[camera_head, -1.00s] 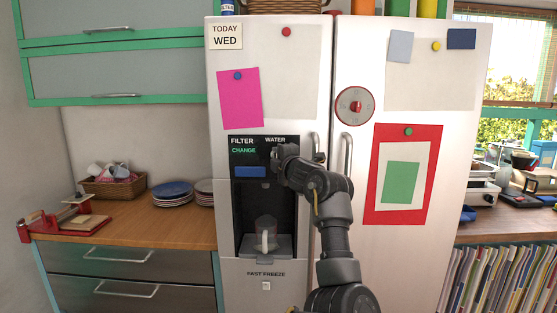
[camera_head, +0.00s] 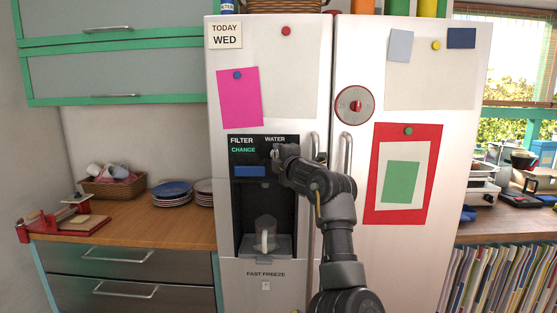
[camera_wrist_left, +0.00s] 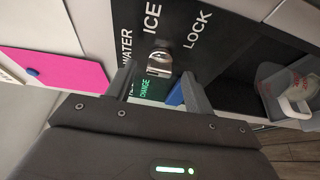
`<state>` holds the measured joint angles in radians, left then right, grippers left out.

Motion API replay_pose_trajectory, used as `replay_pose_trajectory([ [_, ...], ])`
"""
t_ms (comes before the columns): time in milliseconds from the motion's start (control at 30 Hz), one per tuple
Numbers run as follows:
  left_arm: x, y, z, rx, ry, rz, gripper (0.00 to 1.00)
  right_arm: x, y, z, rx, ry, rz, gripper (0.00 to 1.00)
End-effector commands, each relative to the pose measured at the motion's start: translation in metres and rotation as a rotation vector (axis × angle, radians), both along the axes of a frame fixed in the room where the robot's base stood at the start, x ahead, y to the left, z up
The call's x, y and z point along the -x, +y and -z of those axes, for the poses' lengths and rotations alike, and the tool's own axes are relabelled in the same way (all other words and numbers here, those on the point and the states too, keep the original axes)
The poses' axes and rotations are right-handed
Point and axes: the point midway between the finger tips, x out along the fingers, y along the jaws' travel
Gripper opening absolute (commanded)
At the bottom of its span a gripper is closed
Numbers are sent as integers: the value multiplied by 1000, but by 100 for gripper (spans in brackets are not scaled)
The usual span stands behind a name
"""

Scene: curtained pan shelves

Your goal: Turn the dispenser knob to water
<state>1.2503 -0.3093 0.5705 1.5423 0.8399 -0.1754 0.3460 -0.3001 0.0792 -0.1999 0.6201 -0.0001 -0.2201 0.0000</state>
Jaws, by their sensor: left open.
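The fridge's black dispenser panel (camera_head: 236,190) has the words FILTER and WATER at its top. In the left wrist view the silver dispenser knob (camera_wrist_left: 160,64) sits below the labels WATER, ICE and LOCK. It is closest to ICE; its exact setting is hard to tell. My left gripper (camera_head: 277,155) is at the panel's upper right and covers the knob in the head view. In the left wrist view its open fingers (camera_wrist_left: 158,78) stand on either side of the knob, with gaps visible. My right gripper is out of view.
A clear jug (camera_head: 265,232) stands in the dispenser recess below. The fridge door handles (camera_head: 347,165) rise close beside my left arm. A counter (camera_head: 150,225) with plates and a basket is at the left.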

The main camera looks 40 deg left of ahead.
Motion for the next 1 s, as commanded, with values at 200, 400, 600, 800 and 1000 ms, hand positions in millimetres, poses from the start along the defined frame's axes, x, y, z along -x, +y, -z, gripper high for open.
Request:
replay_pose_trajectory([
  [200,21,-39,4,2,-4,5,53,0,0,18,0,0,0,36],
  [400,38,-68,2,-2,-1,1,53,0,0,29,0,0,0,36],
  [600,46,-82,1,-1,-1,2,53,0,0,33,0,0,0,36],
  [800,47,-84,0,0,0,2,53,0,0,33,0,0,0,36],
  [1000,47,-84,0,0,0,2,53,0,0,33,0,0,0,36],
])
